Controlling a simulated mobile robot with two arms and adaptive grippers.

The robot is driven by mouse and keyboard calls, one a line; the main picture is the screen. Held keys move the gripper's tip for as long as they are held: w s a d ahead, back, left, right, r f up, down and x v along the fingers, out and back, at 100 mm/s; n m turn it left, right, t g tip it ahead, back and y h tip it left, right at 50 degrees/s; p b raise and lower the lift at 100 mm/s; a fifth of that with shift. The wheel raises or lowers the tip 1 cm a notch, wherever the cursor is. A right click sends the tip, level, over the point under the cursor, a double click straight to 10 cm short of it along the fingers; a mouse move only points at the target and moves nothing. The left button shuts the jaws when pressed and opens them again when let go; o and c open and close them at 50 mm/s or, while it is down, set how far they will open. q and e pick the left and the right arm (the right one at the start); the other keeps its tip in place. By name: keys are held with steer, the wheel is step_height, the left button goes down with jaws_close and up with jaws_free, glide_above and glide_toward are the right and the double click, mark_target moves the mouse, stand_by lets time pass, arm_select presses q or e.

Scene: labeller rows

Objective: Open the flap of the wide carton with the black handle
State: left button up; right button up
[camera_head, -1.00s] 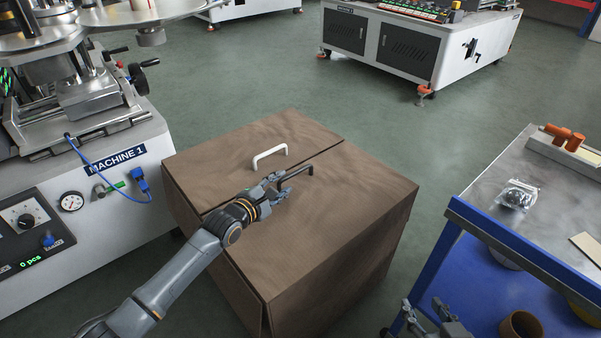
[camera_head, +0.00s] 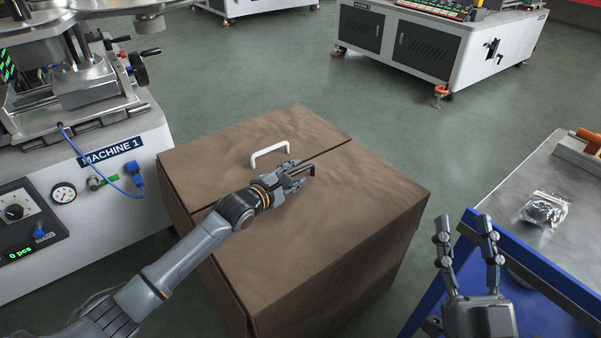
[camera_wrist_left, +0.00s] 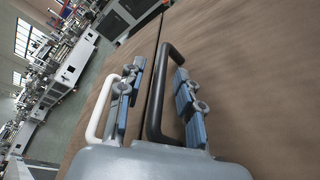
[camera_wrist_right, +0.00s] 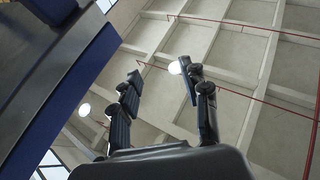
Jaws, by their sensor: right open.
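The wide brown carton (camera_head: 330,225) stands on the floor in the middle of the head view. Its top has two flaps parted by a seam, and both look closed. The black handle (camera_head: 311,167) is on the nearer flap, close to the seam. The white handle (camera_head: 270,150) is on the farther flap. My left gripper (camera_head: 297,174) is at the black handle. In the left wrist view its open fingers stand on either side of the black handle (camera_wrist_left: 155,98), with gaps showing. My right gripper (camera_head: 465,228) is open, empty and raised, right of the carton.
Machine 1 (camera_head: 95,190) stands close on the carton's left. A blue-framed metal table (camera_head: 540,270) with a small plastic bag (camera_head: 543,209) is on the right, near my right gripper. Another machine (camera_head: 430,50) stands behind. Green floor is free behind the carton.

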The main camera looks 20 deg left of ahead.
arm_select(q)
steer(key=shift+w+d, duration=0.1)
steer(key=shift+w, duration=0.2)
arm_select(e)
steer(key=shift+s+d+r+t, duration=0.1)
steer(key=shift+r+t, duration=0.15)
steer(key=shift+r, duration=0.15)
steer(key=shift+s+d+r+t, duration=0.1)
steer(key=shift+r+t, duration=0.15)
steer(key=shift+r, duration=0.15)
arm_select(q)
jaws_close()
